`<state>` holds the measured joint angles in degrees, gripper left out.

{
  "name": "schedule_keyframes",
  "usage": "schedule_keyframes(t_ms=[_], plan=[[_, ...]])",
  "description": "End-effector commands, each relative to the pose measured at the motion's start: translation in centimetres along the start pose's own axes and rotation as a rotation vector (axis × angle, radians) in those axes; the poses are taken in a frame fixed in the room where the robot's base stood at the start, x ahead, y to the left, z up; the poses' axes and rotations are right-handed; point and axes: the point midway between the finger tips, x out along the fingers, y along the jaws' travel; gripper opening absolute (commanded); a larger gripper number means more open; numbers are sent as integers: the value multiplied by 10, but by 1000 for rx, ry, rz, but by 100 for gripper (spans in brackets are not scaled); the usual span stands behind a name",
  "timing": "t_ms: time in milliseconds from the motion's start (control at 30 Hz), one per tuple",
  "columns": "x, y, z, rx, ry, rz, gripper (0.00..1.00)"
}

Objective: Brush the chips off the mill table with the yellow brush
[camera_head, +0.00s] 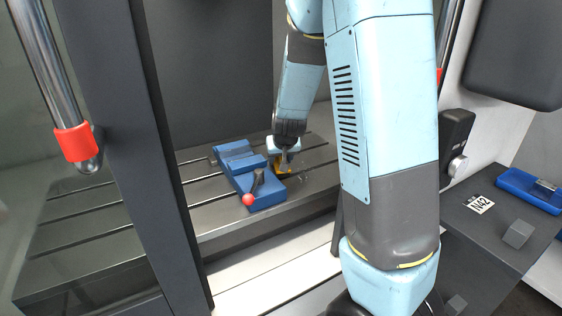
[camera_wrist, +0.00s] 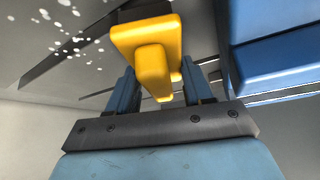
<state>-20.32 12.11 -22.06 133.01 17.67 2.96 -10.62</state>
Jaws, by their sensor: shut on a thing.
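The yellow brush (camera_wrist: 148,52) is between my gripper's two blue fingers (camera_wrist: 158,88) in the wrist view, and my gripper is shut on it. In the head view only a small patch of the brush (camera_head: 284,168) shows beside the vise, with my gripper (camera_head: 286,158) above it. The grey slotted mill table (camera_head: 205,192) lies under the vise. Pale chips (camera_wrist: 66,42) are scattered on the table at upper left in the wrist view. In the head view small specks of chips (camera_head: 304,178) show just right of the brush.
A blue vise (camera_head: 262,190) with a red-knobbed handle (camera_head: 248,199) stands on the table, close left of my gripper. A dark door post (camera_head: 150,150) is at left. A side bench at right holds a blue tray (camera_head: 530,190) and a grey block (camera_head: 517,234).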

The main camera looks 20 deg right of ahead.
Motion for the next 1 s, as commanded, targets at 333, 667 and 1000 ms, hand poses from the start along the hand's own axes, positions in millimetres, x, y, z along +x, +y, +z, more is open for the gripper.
schedule_keyframes(t_ms=[333, 667, 1000], plan=[[12, -5, -13, 0, -4, 1, 27], [12, 10, -17, 2, -4, 2, 26], [4, 14, -8, -1, -2, 0, 26]])
